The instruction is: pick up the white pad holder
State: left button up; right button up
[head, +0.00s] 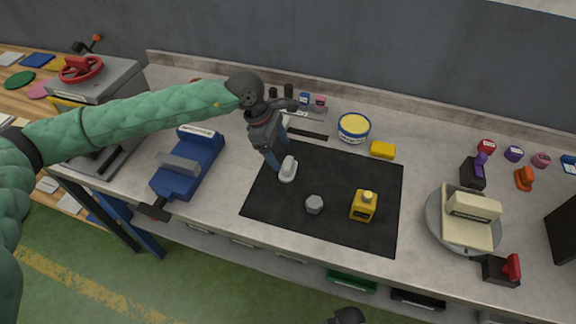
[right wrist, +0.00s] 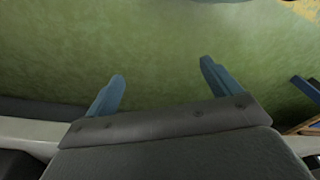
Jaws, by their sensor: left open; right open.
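The small white pad holder (head: 288,170) lies on the left part of the black mat (head: 275,205). My left gripper (head: 275,167) points down over the mat's left edge, right beside the holder. It is open, and its fingers partly overlap the holder's left side in the head view. I cannot tell whether they touch it. My right gripper (right wrist: 165,85) is open and empty in the right wrist view, with green floor beneath it.
A blue vise (head: 188,163) is to the left. A yellow-lidded tub (head: 354,128) and a yellow block (head: 383,150) sit behind. A turntable (head: 436,226) with a cream block is at right.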

aim_at(288, 162)
pick_arm(q)
jog(key=p+x, duration=0.3)
jog(key=x, duration=0.1)
jog(key=shift+s+d+r, duration=0.15)
jog(key=shift+s+d, duration=0.15)
jog(key=shift+d, duration=0.05)
jog(key=shift+d+f, duration=0.2)
jog(key=shift+f, duration=0.4)
pick_arm(e)
notch_tip(288, 162, down, 8)
jog(key=s+d, duration=0.2)
jog(key=shift+d+t, duration=0.2)
jog(key=shift+t, duration=0.1)
pick_arm(q)
jog(key=c, duration=0.6)
pick_arm(e)
jog(key=shift+f, duration=0.15)
pick_arm(q)
jog(key=shift+r, duration=0.2)
pick_arm(e)
jog(key=shift+s, duration=0.1)
